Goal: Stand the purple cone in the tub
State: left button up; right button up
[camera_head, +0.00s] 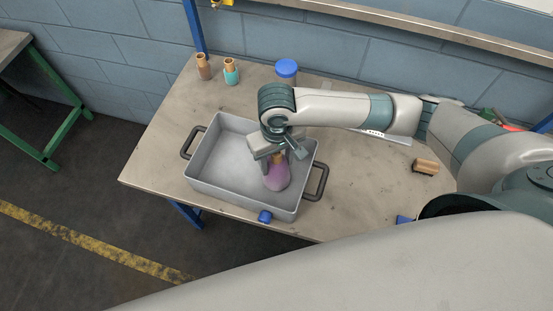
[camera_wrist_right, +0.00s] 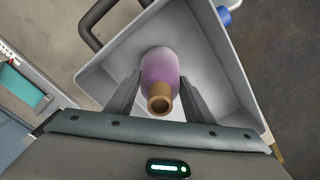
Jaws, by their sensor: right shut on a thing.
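The purple cone (camera_head: 277,177) has a tan tip and is inside the right part of the grey tub (camera_head: 205,182). My right gripper (camera_head: 278,157) comes from above and is shut on its tan upper end. In the right wrist view the cone (camera_wrist_right: 160,70) sits between my two fingers (camera_wrist_right: 160,97), its tan open tip towards the camera. The tub (camera_wrist_right: 215,60) shows around it. The cone looks roughly upright; I cannot tell whether its base touches the tub floor. My left gripper is not in view.
A tan cylinder (camera_head: 425,166) lies at right. A small blue object (camera_head: 265,217) is at the tub's front. The tub has dark side handles.

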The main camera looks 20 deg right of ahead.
jog(key=o, duration=1.7)
jog(key=shift+c, duration=0.2)
jog(key=shift+r, duration=0.55)
notch_tip(320, 180, up, 10)
jog(key=shift+f+b, duration=0.25)
jog(key=shift+b, duration=0.9)
jog(key=shift+r, duration=0.8)
